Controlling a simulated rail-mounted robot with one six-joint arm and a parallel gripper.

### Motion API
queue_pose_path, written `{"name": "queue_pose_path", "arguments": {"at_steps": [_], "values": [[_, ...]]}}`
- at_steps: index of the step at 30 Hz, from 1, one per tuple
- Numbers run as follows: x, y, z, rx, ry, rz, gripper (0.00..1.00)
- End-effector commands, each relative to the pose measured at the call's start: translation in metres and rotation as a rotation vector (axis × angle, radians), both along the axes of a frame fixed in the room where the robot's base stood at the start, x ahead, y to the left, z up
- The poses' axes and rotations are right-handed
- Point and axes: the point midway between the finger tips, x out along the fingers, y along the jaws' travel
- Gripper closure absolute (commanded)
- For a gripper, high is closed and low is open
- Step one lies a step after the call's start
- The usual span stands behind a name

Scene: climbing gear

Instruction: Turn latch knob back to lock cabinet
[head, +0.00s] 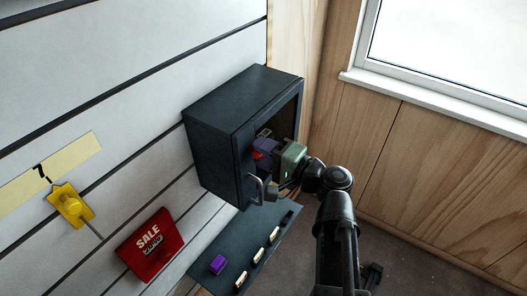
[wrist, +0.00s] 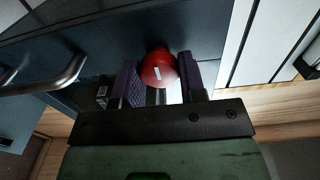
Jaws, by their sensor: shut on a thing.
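The dark cabinet (head: 215,140) is fixed to the slatted wall, with a metal bar handle (head: 264,190) low on its front. The handle also shows at the left of the wrist view (wrist: 50,80). My gripper (wrist: 158,84) is shut on the knob, with a purple pad on each side. In the head view my gripper (head: 263,152) is at the cabinet front and hides most of the knob. Whether the door is fully closed is unclear.
Below the cabinet a dark shelf (head: 215,283) carries a purple block (head: 218,264) and several small pale pieces. A red sale sign (head: 150,245) and a yellow hook piece (head: 70,205) are on the wall to the left. A window (head: 455,45) is at the right.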

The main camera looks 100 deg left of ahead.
Motion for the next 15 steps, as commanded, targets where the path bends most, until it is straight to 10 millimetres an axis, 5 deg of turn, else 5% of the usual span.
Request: {"name": "queue_pose_path", "arguments": {"at_steps": [14,15], "values": [[0.0,-0.0001,-0.0001,-0.017,0.006,0.0,0.86],[0.0,-0.0001,-0.0001,-0.017,0.006,0.0,0.61]]}}
